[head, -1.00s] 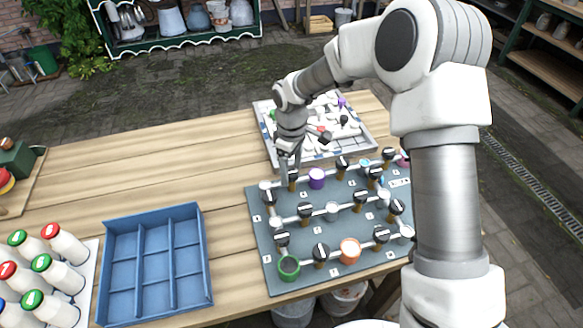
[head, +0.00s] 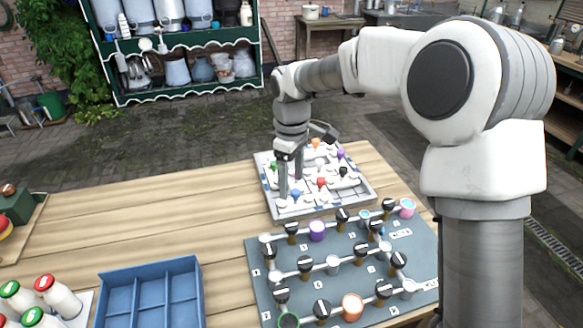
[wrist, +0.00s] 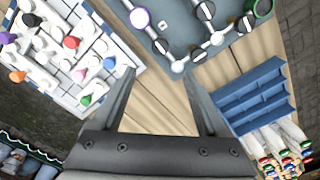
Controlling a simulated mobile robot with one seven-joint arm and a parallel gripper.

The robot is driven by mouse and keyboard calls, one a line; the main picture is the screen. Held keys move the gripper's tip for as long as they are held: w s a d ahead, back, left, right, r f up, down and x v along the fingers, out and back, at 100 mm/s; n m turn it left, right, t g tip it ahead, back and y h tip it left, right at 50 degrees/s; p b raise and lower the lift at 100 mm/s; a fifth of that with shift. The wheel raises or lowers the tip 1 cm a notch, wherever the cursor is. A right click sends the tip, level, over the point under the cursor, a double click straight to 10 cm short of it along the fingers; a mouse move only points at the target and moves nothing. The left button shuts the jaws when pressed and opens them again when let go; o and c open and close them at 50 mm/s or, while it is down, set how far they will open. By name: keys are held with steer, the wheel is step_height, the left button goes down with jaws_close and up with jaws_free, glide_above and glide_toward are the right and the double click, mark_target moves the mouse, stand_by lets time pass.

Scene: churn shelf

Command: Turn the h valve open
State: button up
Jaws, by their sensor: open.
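A slate-grey panel (head: 340,246) lies on the table, with rows of pale pipes, black-handled valves and small white letter tags. The tags are too small to read, so I cannot tell which valve is h. The back-left valve (head: 291,227) has a black handle on a brass-coloured stem, left of a purple ring (head: 316,231). My gripper (head: 290,188) is open and empty, pointing down, in line with the white tray's front edge and apart from the valves. In the wrist view its spread fingers (wrist: 158,76) have bare table between them; the panel (wrist: 180,40) is beyond them.
A white tray (head: 267,191) with coloured knobs stands behind the panel. A blue divided box (head: 188,268) and several milk bottles (head: 61,296) with red and green caps stand to the left. Bare table (head: 170,215) lies left of the panel.

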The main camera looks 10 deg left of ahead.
steer(key=shift+r, duration=1.45)
steer(key=s+d+r+m+t, duration=0.2)
steer(key=s+d+r+m, duration=0.3)
steer(key=d, duration=0.3)
steer(key=s+d+r+m+t, duration=0.1)
steer(key=s+d+r+m, duration=0.1)
steer(key=s+d+r, duration=0.5)
steer(key=s+d+f+m+t, duration=0.2)
steer(key=s+d+m, duration=0.5)
steer(key=s, duration=0.5)
steer(key=shift+d+f+t, duration=0.3)
steer(key=shift+d+f, duration=0.4)
steer(key=shift+d, duration=0.15)
